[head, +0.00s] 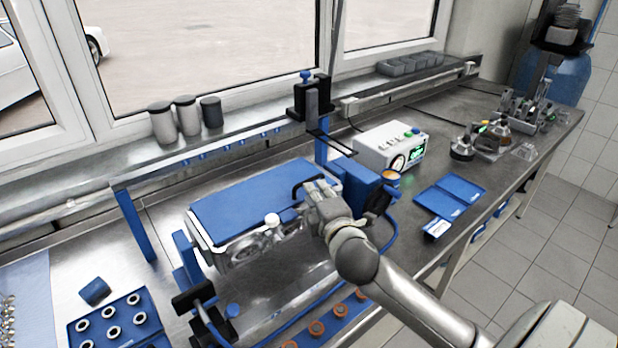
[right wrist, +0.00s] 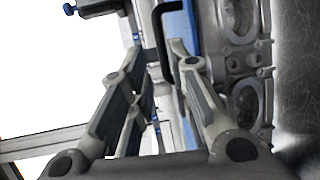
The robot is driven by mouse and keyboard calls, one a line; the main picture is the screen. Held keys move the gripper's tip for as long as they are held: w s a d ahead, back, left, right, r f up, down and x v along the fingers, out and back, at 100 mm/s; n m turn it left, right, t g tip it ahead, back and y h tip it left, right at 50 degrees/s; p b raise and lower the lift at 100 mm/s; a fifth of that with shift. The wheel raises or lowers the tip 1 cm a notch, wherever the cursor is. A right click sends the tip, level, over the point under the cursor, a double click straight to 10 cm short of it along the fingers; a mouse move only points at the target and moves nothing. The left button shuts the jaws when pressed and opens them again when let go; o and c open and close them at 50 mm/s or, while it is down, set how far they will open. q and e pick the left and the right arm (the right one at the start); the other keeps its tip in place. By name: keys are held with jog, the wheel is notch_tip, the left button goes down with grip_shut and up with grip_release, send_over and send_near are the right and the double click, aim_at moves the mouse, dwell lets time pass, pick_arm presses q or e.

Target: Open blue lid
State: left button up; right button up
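The blue lid (head: 250,205) lies flat and closed on top of a grey metal engine block (head: 250,247) held in a blue stand. A black bar handle (head: 298,186) stands at the lid's right end. My right gripper (head: 314,190) is at this handle, over the lid's right end. In the right wrist view, its two fingers (right wrist: 158,55) are spread apart. The black handle (right wrist: 158,28) shows at the fingertips, partly behind the right finger; contact cannot be told. A strip of the blue lid (right wrist: 181,22) shows beyond. My left gripper is not in view.
A white gauge box (head: 388,147) stands behind and right of the block. A blue flat case (head: 450,196) lies to the right. A blue tray of rings (head: 110,325) is at front left. Blue posts with black clamps (head: 310,98) rise near the window ledge.

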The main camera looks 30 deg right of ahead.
aim_at(309, 179)
jog(key=p+x, duration=0.1)
jog(key=x, duration=0.5)
jog(key=shift+w, duration=0.15)
jog(key=shift+w+d+f, duration=0.15)
jog(key=shift+w, duration=0.35)
jog(key=shift+w+d+f, duration=0.1)
jog(key=shift+f, duration=0.05)
grip_shut()
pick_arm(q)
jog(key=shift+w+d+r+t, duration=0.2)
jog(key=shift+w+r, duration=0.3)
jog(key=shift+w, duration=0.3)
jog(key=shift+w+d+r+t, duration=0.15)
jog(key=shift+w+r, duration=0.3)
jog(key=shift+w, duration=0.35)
